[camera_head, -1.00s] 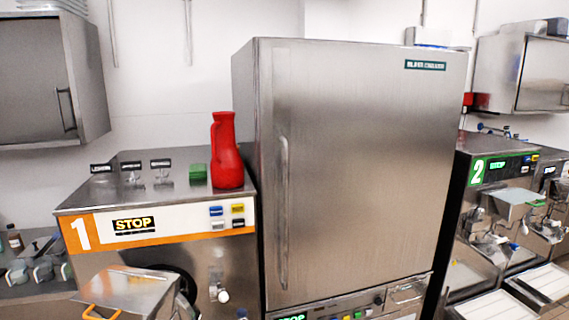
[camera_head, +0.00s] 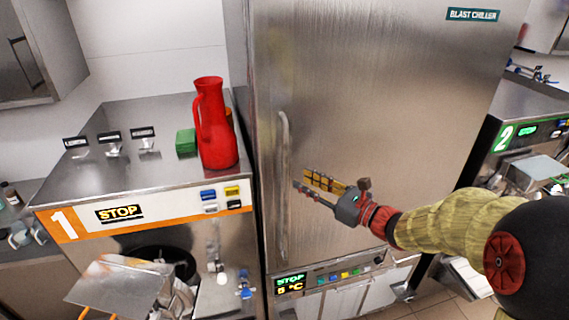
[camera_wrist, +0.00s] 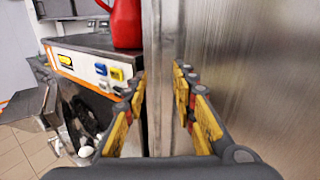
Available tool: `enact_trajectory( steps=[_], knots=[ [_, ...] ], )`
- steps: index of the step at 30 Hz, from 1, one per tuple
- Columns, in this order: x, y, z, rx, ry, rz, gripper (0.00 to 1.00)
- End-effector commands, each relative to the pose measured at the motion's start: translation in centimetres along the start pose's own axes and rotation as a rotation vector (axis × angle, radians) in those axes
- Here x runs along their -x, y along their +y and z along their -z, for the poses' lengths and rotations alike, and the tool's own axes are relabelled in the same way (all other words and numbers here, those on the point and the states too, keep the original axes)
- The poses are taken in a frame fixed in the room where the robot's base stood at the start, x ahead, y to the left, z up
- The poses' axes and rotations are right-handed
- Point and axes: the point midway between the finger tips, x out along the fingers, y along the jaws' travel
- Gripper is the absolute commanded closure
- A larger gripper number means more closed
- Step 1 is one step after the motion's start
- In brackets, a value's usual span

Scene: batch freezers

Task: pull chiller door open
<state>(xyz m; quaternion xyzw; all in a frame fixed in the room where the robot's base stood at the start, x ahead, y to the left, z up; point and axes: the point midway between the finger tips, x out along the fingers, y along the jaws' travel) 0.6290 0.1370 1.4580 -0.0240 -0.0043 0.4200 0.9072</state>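The blast chiller's steel door (camera_head: 380,110) is closed, with its long vertical handle (camera_head: 283,185) near the left edge. My gripper (camera_head: 300,181) reaches in from the right, its fingertips just right of the handle in the head view. In the wrist view my gripper (camera_wrist: 160,76) is open, with yellow-padded fingers spread apart. The handle (camera_wrist: 153,60) shows as a vertical bar lined up with the gap between the fingers. I cannot tell whether the fingers are around it or just short of it.
Machine 1 (camera_head: 155,222) stands close on the left, with a red jug (camera_head: 217,140) and a green block (camera_head: 186,142) on top. Machine 2 (camera_head: 515,125) stands on the right. A control panel (camera_head: 330,279) sits below the door.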

Motion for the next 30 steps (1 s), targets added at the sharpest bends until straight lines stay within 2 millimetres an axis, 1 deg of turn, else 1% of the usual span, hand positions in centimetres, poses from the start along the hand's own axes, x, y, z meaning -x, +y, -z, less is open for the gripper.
enact_trajectory(
  steps=[1, 5, 8, 15, 18, 23, 30],
  knots=[
    [0.0, -0.1, -0.3, -0.03, -0.013, 0.004, 0.73],
    [-0.7, 0.1, -0.4, -0.055, -0.013, -0.002, 0.73],
    [-1.9, 0.1, -0.5, -0.053, -0.012, -0.003, 0.73],
    [-5.7, 0.2, -0.5, -0.052, -0.011, -0.004, 0.73],
    [-6.8, 0.1, -0.5, -0.052, -0.011, -0.003, 0.73],
    [-7.7, 0.1, -0.5, -0.05, -0.011, -0.002, 0.73],
    [-7.8, 0.1, -0.4, -0.05, -0.011, -0.001, 0.73]
  ],
)
